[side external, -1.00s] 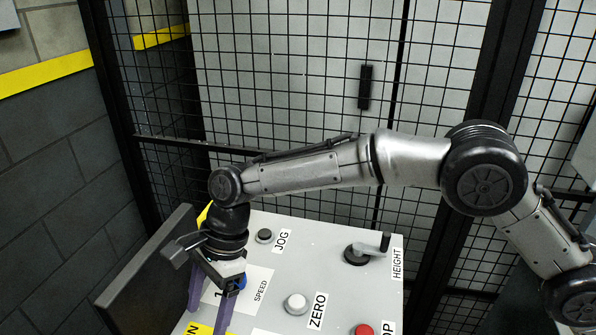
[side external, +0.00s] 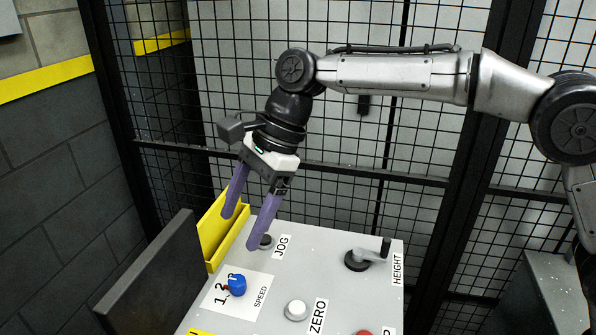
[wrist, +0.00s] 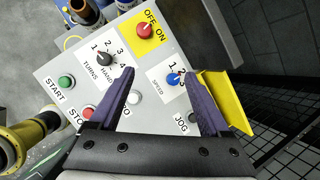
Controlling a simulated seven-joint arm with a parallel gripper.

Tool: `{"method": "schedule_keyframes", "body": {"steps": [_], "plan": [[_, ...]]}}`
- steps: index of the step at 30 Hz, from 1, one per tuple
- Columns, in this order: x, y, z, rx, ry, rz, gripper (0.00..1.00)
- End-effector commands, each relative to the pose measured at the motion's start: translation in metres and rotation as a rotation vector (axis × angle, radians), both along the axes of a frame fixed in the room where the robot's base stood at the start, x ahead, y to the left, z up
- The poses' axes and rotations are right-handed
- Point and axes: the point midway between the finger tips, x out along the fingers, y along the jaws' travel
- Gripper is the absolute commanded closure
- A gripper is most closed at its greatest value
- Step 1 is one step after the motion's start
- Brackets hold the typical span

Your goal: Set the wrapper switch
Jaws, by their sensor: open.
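The sloped grey control panel (side external: 345,285) carries a blue SPEED knob (side external: 236,284) on a white label with numbers. A small red mark shows at the knob's lower left; which number it points to is unclear. The blue knob also shows in the wrist view (wrist: 174,78). That view also shows a red OFF/ON switch (wrist: 144,31) on a yellow plate and a black TURNS knob (wrist: 105,59) with numbers and HAND. My gripper (side external: 242,231), with purple fingers, is open and empty. It is above the panel's far left part, apart from the blue knob.
A JOG button (side external: 266,241), a white ZERO button (side external: 296,309) and a HEIGHT crank (side external: 368,256) stick up from the panel. A yellow holder (side external: 216,232) and a dark upright plate (side external: 150,275) flank its left side. Mesh fencing stands behind.

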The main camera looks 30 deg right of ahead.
Motion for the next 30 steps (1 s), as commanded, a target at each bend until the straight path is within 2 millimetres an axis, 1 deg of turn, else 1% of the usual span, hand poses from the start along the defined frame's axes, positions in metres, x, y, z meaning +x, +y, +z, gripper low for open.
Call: {"method": "schedule_keyframes", "body": {"steps": [1,6,12,15,21,30], "plan": [[0.0,-0.008,0.008,0.003,-0.011,-0.011,0.19],[-0.003,-0.032,0.027,0.007,-0.04,-0.041,0.19],[-0.009,-0.059,0.045,0.006,-0.078,-0.06,0.19],[-0.011,-0.07,0.051,0.003,-0.095,-0.065,0.19],[-0.015,-0.082,0.058,-0.001,-0.114,-0.069,0.19],[-0.016,-0.084,0.059,-0.001,-0.117,-0.069,0.19]]}}
